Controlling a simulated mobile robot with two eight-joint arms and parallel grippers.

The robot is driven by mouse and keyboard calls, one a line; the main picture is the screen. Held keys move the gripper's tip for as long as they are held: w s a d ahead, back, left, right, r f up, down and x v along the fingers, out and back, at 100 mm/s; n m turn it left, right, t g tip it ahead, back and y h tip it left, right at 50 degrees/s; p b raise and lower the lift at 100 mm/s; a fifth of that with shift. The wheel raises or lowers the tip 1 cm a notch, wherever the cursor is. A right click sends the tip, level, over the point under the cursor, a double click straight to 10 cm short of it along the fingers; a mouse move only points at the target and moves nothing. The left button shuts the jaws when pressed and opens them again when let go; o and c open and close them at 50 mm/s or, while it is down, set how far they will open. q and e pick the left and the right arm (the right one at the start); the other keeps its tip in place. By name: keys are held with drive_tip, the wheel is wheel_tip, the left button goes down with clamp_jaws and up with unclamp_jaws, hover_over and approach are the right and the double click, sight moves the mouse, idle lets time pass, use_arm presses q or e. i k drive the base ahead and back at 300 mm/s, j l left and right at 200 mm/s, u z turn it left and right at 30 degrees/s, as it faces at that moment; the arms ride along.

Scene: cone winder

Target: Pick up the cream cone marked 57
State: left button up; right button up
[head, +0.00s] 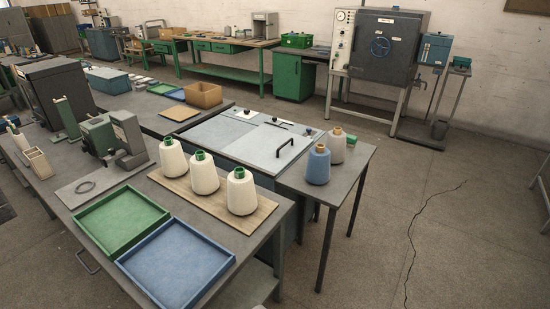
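Three cream cones with green tops stand upright in a slanting row on a wooden board (266,207) on the near bench. They are the far-left cone (173,161), the middle cone (204,178) and the near-right cone (241,196). I cannot read a number on any of them, so I cannot tell which is marked 57. A blue cone (318,169) and a pale greyish cone (337,150), both with tan tops, stand on the adjoining table to the right. Neither of my grippers is in view.
A green tray (120,222) and a blue tray (175,262), both empty, lie left of and in front of the board. A grey-green machine (115,138) stands behind the green tray. A lidded unit with a black handle (285,146) lies behind the cones. Floor at right is open.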

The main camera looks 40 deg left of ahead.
sight(242, 201)
drive_tip(key=i+j+u, duration=0.1)
drive_tip(key=u, duration=0.3)
drive_tip(key=i+u, duration=0.25)
drive_tip(key=u, duration=0.15)
drive_tip(key=i+l+u, duration=0.1)
drive_tip(key=u, duration=0.3)
drive_tip(key=i+l+u, duration=0.15)
drive_tip(key=i+u, duration=0.25)
drive_tip(key=k+j, duration=0.05)
drive_tip(key=k, duration=0.05)
